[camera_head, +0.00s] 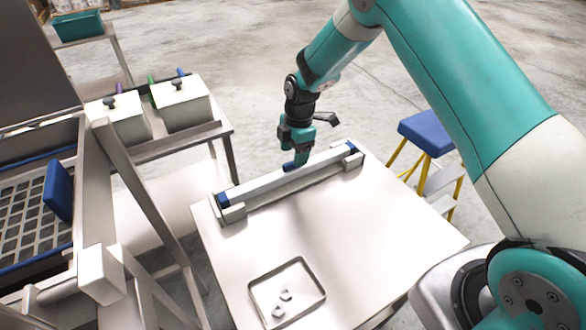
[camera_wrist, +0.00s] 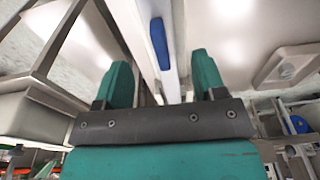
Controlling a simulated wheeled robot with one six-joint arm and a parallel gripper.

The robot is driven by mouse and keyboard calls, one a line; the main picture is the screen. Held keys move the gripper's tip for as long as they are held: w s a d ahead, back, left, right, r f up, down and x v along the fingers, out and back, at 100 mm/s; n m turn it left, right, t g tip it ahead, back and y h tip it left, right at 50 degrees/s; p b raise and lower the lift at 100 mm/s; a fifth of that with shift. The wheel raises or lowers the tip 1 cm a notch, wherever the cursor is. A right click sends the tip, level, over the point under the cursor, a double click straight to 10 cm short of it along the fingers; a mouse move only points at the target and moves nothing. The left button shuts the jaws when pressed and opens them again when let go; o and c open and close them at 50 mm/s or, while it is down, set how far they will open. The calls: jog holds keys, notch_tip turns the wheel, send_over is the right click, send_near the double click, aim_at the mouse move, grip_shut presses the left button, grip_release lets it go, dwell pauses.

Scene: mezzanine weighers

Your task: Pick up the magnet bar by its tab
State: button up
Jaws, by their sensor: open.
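The magnet bar (camera_head: 262,184) is a long pale bar with blue ends, lying along the far edge of the steel table (camera_head: 300,230). Its blue tab (camera_head: 291,167) is near the middle of the bar. In the wrist view the tab (camera_wrist: 159,42) shows as a blue strip beyond the fingertips, roughly in line with the gap. My gripper (camera_head: 301,160) points down close over the tab. Its two teal fingers are apart with nothing held between them in the wrist view (camera_wrist: 163,72). Whether a finger touches the tab cannot be told.
A shallow tray (camera_head: 252,298) with a few small pale pieces lies at the table's near side. A blue-topped yellow step stool (camera_head: 430,133) stands right. Left are a bench with two pale boxes (camera_head: 182,106) and a frame with a grid (camera_head: 30,215). The table's middle is clear.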

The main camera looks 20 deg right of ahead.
aim_at(292, 168)
jog(key=shift+s+a+f+p, duration=0.15)
jog(key=shift+f+p, duration=0.4)
jog(key=shift+f, duration=0.95)
jog(key=shift+a+f+p, duration=0.2)
jog(key=shift+f+p, duration=0.3)
jog(key=shift+f, duration=1)
grip_shut()
jog(key=shift+r, duration=0.1)
